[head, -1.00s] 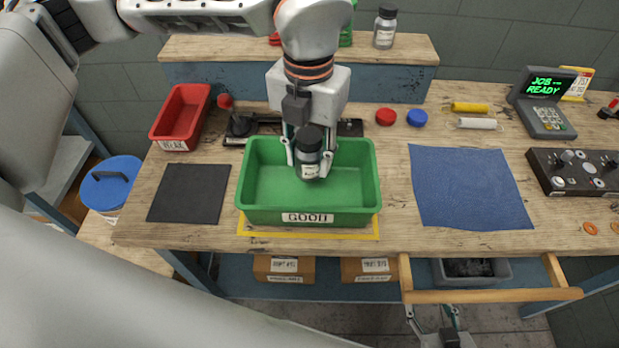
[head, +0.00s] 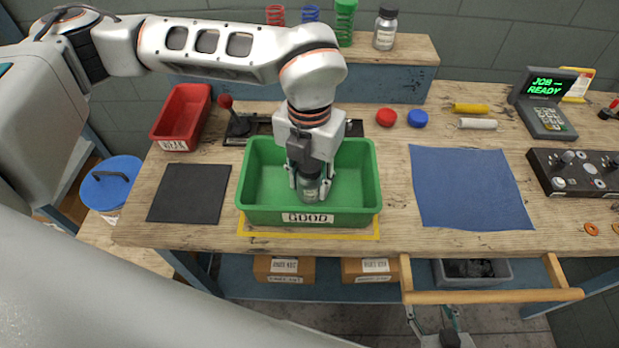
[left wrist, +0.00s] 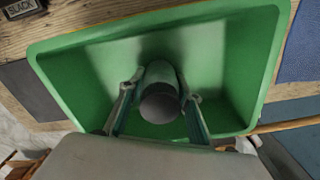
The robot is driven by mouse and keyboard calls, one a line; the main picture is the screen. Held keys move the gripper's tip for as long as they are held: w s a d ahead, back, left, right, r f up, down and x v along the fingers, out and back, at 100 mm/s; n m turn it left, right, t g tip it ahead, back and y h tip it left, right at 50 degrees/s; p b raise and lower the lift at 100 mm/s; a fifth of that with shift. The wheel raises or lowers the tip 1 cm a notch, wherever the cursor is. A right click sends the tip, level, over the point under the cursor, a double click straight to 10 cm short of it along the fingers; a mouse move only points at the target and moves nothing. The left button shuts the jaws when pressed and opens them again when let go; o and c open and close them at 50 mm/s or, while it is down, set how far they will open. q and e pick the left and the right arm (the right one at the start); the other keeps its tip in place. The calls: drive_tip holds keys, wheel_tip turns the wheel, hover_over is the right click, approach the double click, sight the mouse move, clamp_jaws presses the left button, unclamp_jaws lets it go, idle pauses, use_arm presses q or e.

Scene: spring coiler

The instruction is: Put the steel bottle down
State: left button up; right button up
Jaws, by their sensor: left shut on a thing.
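The steel bottle (head: 309,189), grey with a white label, is upright or nearly so inside the green GOOD bin (head: 262,216). My left gripper (head: 309,180) comes down from above and is shut on it. In the left wrist view the bottle's dark round cap (left wrist: 160,103) shows between my two fingers, with the green bin (left wrist: 62,75) around it. The bottle is low in the bin; I cannot tell whether its base touches the floor. My right gripper (head: 438,322) is at the bottom edge, below the table, with its fingers apart and empty.
A red bin (head: 181,112) and a dark mat (head: 190,193) lie left of the green bin, a blue cloth (head: 470,188) to its right. A similar bottle (head: 385,30) and coloured springs stand on the back shelf (head: 400,50).

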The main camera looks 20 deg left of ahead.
use_arm(q)
drive_tip(key=o, duration=1.3)
drive_tip(key=shift+f, duration=0.1)
wheel_tip(320, 180, up, 12)
drive_tip(key=shift+f, duration=0.1)
drive_tip(key=shift+r, duration=0.3)
